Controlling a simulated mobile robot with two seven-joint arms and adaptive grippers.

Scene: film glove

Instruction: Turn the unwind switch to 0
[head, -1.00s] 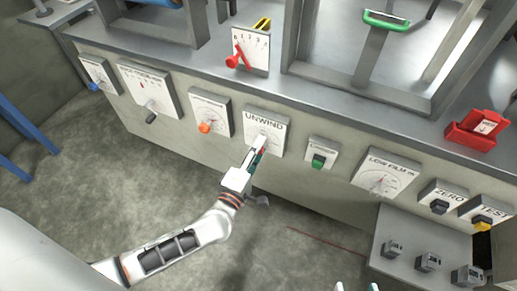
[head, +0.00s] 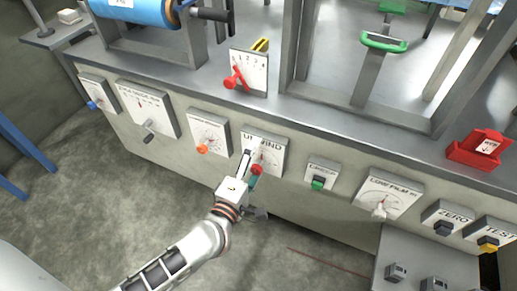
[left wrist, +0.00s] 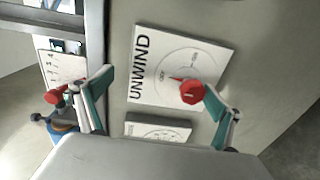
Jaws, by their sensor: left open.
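The white UNWIND panel (head: 276,146) is on the front of the grey machine. It also shows in the left wrist view (left wrist: 150,85), turned sideways, with a round dial and a red pointer. Its red knob (left wrist: 192,93) stands out from the dial; in the head view the knob (head: 257,169) is partly behind my gripper. My left gripper (head: 251,163) is in front of the panel. In the left wrist view my left gripper (left wrist: 158,88) has its fingers wide apart, with the knob between them, close to the right finger. I cannot tell whether they touch. My right gripper is out of view.
An orange-knobbed panel (head: 208,133) is left of UNWIND, and a green switch (head: 318,183) is to the right. A panel with a red lever (head: 236,80) stands above on the machine top. A low grey shelf (head: 430,262) juts out at lower right.

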